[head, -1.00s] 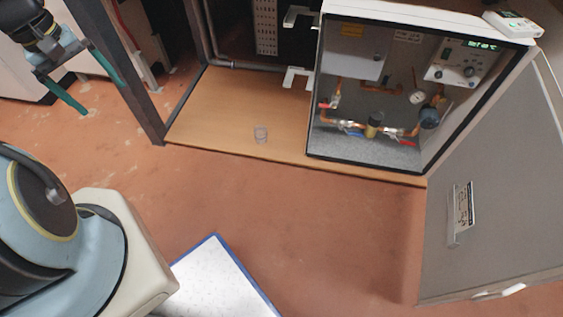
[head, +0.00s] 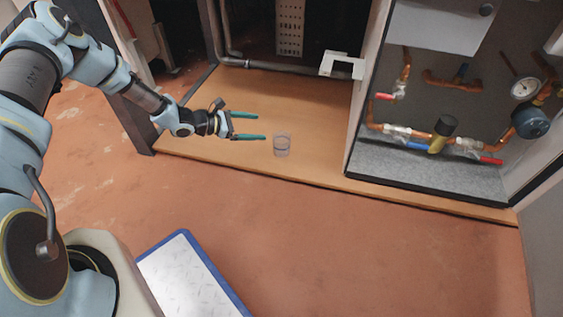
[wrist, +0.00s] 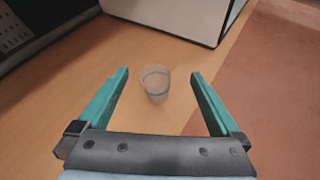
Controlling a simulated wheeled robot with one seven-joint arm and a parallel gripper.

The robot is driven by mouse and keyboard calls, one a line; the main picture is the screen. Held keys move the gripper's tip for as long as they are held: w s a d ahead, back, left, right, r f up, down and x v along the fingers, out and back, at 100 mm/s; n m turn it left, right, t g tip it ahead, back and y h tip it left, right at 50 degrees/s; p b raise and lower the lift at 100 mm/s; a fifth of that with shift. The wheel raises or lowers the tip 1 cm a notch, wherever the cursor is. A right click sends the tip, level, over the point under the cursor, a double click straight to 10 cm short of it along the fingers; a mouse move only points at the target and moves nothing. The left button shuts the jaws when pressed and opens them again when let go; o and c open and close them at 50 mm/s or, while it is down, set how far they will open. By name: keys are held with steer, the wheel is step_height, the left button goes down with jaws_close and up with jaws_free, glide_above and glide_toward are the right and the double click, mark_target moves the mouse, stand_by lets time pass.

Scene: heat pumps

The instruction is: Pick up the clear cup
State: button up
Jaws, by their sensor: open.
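The clear cup (head: 282,145) stands upright on the wooden board (head: 315,165), to the left of the heat pump cabinet. My gripper (head: 265,127) is open, with its teal fingers pointing right, just left of the cup in the head view. In the wrist view the cup (wrist: 155,84) lies ahead, between the lines of the two spread fingers (wrist: 161,75). It is near the fingertips, and no finger appears to touch it. The gripper is empty.
The open cabinet (head: 440,185) with copper pipes and valves stands right of the cup. A white bracket (head: 341,65) juts from its side above the board. A dark metal post (head: 140,112) stands at the left. A blue-edged white panel (head: 190,280) lies in front.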

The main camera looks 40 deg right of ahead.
mark_target(288, 139)
steer(key=d+f+n+b, duration=0.1)
steer(key=f, duration=0.2)
steer(key=d+f+n+t+h+b, duration=0.1)
steer(key=f, duration=0.2)
steer(key=d+f+n+b, duration=0.1)
steer(key=f, duration=0.3)
steer(key=shift+s+d+t+h, duration=0.3)
steer(key=shift+d, duration=0.1)
steer(key=shift+n, duration=0.3)
steer(key=b+x, duration=0.2)
steer(key=x, duration=0.2)
steer(key=shift+d+f+b, duration=0.1)
steer(key=shift+d+b, duration=0.2)
steer(key=shift+s+d, duration=0.1)
steer(key=shift+d, duration=0.2)
steer(key=b+x, duration=0.3)
steer(key=x, duration=0.1)
steer(key=shift+s+f+b, duration=0.1)
steer(key=shift+f+b, duration=0.25)
steer(key=shift+f, duration=0.05)
steer(key=shift+d, duration=0.5)
steer(key=shift+r, duration=0.1)
steer(key=c, duration=1.1)
